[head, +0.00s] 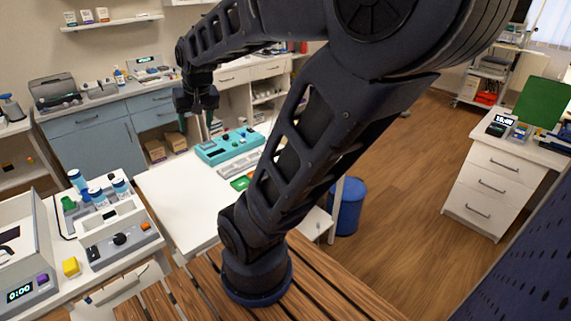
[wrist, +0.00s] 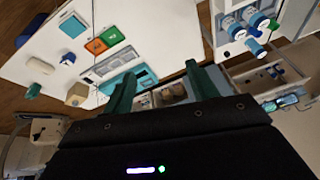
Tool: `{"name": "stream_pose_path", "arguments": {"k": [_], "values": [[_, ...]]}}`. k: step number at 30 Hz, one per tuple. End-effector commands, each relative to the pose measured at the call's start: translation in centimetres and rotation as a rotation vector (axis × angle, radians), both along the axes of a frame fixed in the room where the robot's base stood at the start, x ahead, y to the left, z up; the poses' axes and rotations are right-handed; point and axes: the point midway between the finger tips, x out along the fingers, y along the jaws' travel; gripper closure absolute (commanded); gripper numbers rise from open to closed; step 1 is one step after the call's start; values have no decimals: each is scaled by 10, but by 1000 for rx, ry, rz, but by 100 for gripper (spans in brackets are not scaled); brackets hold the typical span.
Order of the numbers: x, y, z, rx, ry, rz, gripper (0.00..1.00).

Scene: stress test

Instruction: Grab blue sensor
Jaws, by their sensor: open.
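My gripper (head: 196,120) is open and empty, held above and behind the white table in the head view. Its two green fingers (wrist: 160,70) stand apart in the wrist view. In the wrist view a light-blue flat block (wrist: 72,25) lies on the white table beside an orange block and a green block; it looks most like the blue sensor, but I cannot be sure. In the head view my arm seems to hide it. A teal device (head: 226,146) with knobs stands on the table; it shows partly behind a finger in the wrist view (wrist: 140,76).
The white table (head: 165,190) is bare at its left. A grey tray (head: 241,165) and a green block (head: 241,183) lie near my arm. A blue bin (head: 348,205) stands on the floor.

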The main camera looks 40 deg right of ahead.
Motion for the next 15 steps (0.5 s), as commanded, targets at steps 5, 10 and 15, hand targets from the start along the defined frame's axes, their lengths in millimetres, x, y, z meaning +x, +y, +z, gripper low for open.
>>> {"name": "stream_pose_path", "arguments": {"k": [5,10,15], "values": [[35,-31,-23,62,37,-157,42],[63,-63,-49,104,66,-311,42],[86,-98,-78,130,92,-471,42]]}}
